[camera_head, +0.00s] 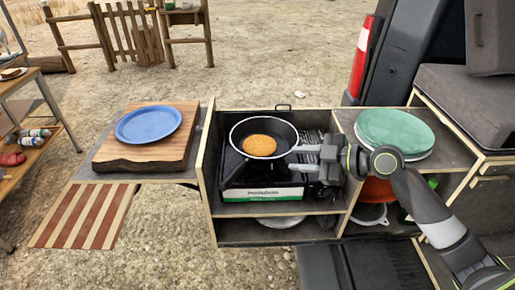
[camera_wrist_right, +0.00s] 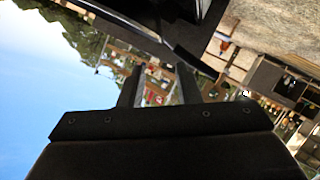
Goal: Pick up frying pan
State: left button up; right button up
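The black frying pan (camera_head: 284,133) sits on the camping stove (camera_head: 262,193) in the middle compartment of the tailgate unit. A round golden-brown pancake (camera_head: 259,145) lies in it. In the right wrist view the fingers (camera_wrist_right: 160,82) are also apart. Dark shapes cross the top there; I cannot tell what they are. My left gripper is out of view.
A blue plate (camera_head: 148,123) lies on a wooden board (camera_head: 112,157) on the left side shelf. Wooden dividers (camera_head: 209,160) wall in the stove. A striped cloth (camera_head: 84,216) hangs at the left.

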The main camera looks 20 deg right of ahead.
jog(key=p+x, duration=0.1)
jog(key=x, duration=0.5)
jog(key=shift+w+a+p, duration=0.25)
jog(key=shift+p, duration=0.2)
jog(key=p+x, duration=0.1)
jog(key=x, duration=0.3)
jog(key=shift+p, duration=0.3)
jog(key=shift+w+a+f, duration=0.15)
jog(key=shift+w+f, duration=0.05)
jog(key=shift+f, duration=0.05)
jog(key=shift+s, duration=0.1)
grip_shut()
